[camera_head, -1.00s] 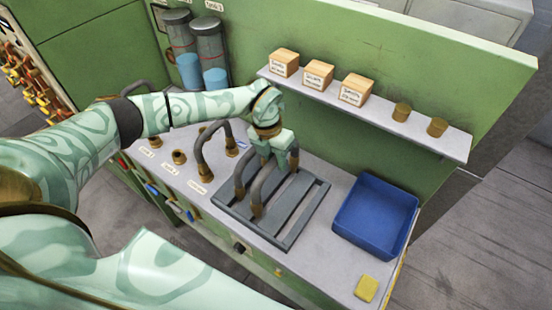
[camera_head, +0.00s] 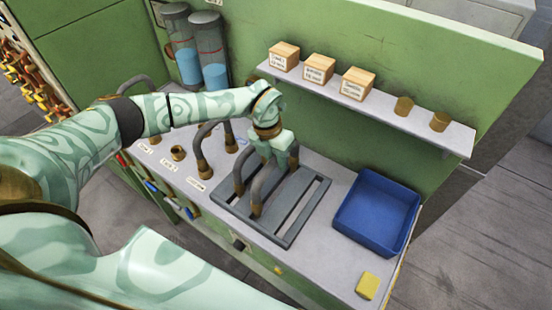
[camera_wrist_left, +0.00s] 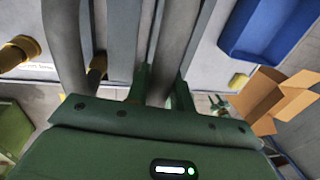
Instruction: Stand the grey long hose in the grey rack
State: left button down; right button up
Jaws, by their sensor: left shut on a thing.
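The grey rack (camera_head: 290,228) is a flat slotted frame on the bench, left of the blue bin. My left gripper (camera_head: 274,158) is above the rack, shut on a grey hose (camera_head: 268,182) with a brown end low at the rack's slots. In the left wrist view the hose (camera_wrist_left: 176,45) runs between the fingers (camera_wrist_left: 160,90). Another grey hose section (camera_head: 240,170) with a brown end is just left of it; the gripper hides where it leads. I cannot tell whether the held hose's end is seated in a slot. My right gripper is not in view.
Another arched grey hose (camera_head: 200,150) stands on the bench left of the rack, near brown fittings (camera_head: 178,153). A blue bin (camera_head: 378,212) and a yellow block (camera_head: 367,285) are to the right. A shelf (camera_head: 425,130) with boxes overhangs behind.

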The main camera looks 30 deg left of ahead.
pick_arm(q)
jog(key=shift+f+b, duration=0.55)
jog(key=shift+f, duration=0.3)
jog(key=c, duration=1.1)
grip_release()
jog(key=shift+c, duration=0.2)
jog(key=shift+r, duration=0.1)
